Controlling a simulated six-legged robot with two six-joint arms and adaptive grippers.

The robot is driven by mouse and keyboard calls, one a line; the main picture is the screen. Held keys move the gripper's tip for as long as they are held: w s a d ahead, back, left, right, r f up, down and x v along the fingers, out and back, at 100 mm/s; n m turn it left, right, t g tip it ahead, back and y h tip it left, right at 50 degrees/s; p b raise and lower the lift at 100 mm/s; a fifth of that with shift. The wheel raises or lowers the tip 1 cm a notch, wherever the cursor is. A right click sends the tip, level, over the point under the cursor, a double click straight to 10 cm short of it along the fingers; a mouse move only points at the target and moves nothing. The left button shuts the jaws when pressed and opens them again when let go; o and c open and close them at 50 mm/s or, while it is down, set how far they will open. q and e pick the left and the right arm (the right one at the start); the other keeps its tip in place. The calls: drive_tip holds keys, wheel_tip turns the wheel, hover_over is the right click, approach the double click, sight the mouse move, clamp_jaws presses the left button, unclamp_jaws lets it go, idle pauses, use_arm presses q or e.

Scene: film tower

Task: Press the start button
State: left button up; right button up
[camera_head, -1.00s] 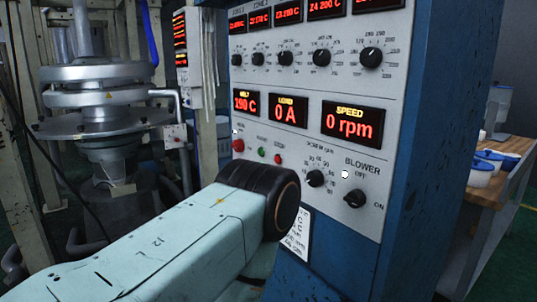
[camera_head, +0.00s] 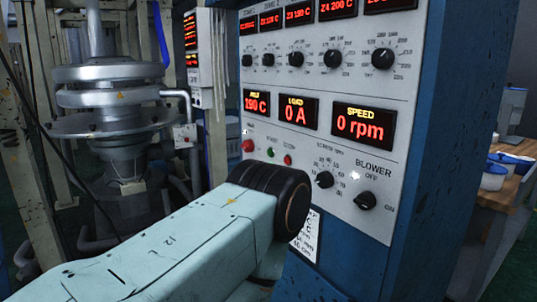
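A blue and grey control panel (camera_head: 330,90) stands in front of me. A small green button (camera_head: 270,152) sits low on its left side, between a larger red button (camera_head: 248,146) and a smaller red one (camera_head: 288,160). The labels above them are too small to read surely; I take the green one as the start button. My pale green arm link with a black joint comes in from the lower left and ends just below the buttons in the picture. Neither gripper shows. I cannot tell whether anything touches the button.
A speed display (camera_head: 363,124) reads 0 rpm and a load display (camera_head: 297,113) reads 0 A. A screw-speed knob (camera_head: 325,180) and a blower knob (camera_head: 366,201) sit right of the buttons. A metal machine (camera_head: 110,100) stands left. A wooden table (camera_head: 498,193) with tubs stands right.

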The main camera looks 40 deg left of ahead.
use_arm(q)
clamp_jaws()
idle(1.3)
